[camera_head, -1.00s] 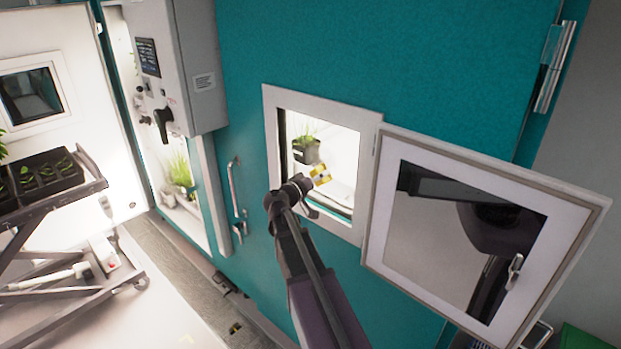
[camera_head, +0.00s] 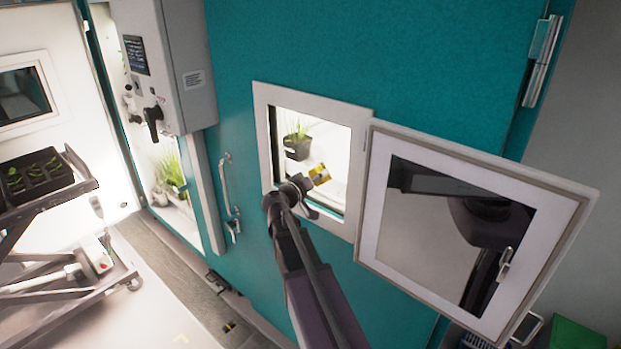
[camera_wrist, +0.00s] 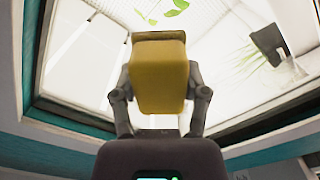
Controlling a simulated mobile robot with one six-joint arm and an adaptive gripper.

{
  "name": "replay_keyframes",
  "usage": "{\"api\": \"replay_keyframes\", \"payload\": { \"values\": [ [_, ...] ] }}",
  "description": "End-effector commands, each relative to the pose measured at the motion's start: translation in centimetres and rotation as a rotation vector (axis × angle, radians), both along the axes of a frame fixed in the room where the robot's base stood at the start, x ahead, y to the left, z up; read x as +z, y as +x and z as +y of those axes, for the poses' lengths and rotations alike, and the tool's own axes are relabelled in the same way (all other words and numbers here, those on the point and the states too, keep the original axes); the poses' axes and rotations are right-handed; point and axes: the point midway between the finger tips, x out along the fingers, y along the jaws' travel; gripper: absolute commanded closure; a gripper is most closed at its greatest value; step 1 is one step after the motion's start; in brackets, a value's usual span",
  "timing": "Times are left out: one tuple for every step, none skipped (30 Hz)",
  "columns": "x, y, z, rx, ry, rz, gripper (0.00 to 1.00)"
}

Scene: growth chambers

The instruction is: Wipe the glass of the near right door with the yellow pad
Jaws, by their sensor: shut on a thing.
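My gripper (camera_head: 304,184) is in front of the window opening in the teal door, its end reaching toward the lit inside. It is shut on the yellow pad (camera_head: 320,174); the pad fills the middle of the wrist view (camera_wrist: 159,75), held between both fingers. The small window door (camera_head: 450,235) has a white frame and dark glass. It stands swung open to the right of the opening, with a handle (camera_head: 505,264) on its right side. Its glass reflects dark shapes. The pad is apart from this glass.
The white window frame (camera_head: 262,120) surrounds the opening, with a potted plant (camera_head: 297,146) inside. A control box (camera_head: 190,70) and a door handle (camera_head: 226,190) are to the left. A cart with a seedling tray (camera_head: 85,180) stands far left. A green box (camera_head: 578,336) is at lower right.

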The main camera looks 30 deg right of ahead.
Motion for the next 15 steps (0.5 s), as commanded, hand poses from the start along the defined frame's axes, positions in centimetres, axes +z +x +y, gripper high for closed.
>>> {"api": "replay_keyframes", "payload": {
  "values": [
    [0.0,-0.5,-0.1,-0.001,0.000,0.000,0.79],
    [0.0,-0.7,-0.2,-0.001,-0.001,0.000,0.79],
    [0.0,-0.9,-0.2,-0.001,0.000,0.000,0.79],
    [0.0,-1.1,-0.3,-0.001,0.000,0.000,0.79],
    [0.0,-1.3,-0.3,-0.001,-0.001,0.000,0.79],
    [0.0,-1.5,-0.4,-0.001,-0.001,0.000,0.79],
    [0.0,-1.7,-0.5,-0.001,-0.001,0.000,0.79],
    [0.0,-1.8,-0.5,-0.001,-0.001,0.000,0.79],
    [0.0,-2.0,-0.6,0.000,0.000,0.000,0.79],
    [0.0,-2.1,-0.6,0.000,0.000,0.000,0.79],
    [0.0,-2.2,-0.7,0.000,0.000,0.000,0.79],
    [0.0,-2.3,-0.7,0.000,0.000,0.000,0.79],
    [0.0,-2.3,-0.7,0.000,0.000,0.000,0.79],
    [0.0,-2.3,-0.7,0.000,0.000,0.000,0.79],
    [0.0,-2.3,-0.7,0.000,0.000,0.000,0.79]
  ]
}}
